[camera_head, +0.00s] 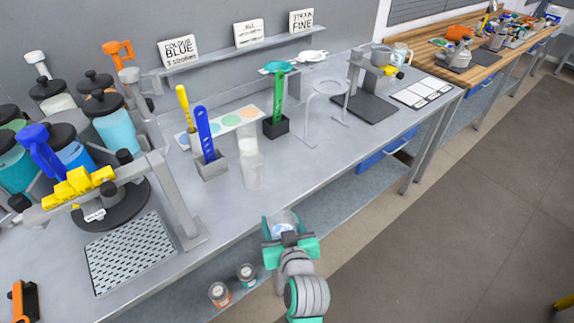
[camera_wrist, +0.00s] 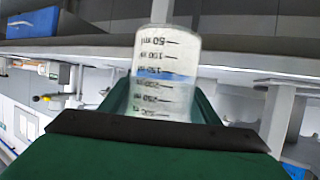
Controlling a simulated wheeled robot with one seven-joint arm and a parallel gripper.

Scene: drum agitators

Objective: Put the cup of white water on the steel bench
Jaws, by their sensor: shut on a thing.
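My gripper (camera_head: 285,235) is shut on a clear graduated cup (camera_head: 283,220), just off the front edge of the steel bench (camera_head: 330,155). The cup also shows between the green fingers (camera_wrist: 160,110) in the wrist view, as a cup with black volume marks (camera_wrist: 165,50). A pale bluish-white content shows in it. In the wrist view the marks run from 50 at the top downward, so the picture looks inverted. I cannot tell the cup's exact height against the bench top.
A clear tall container (camera_head: 250,168) stands near a blue-handled tool (camera_head: 206,135). A green-handled tool (camera_head: 278,100) and a wire stand (camera_head: 326,95) are further right. Bare bench lies between. Small tins (camera_head: 246,272) sit on the lower shelf.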

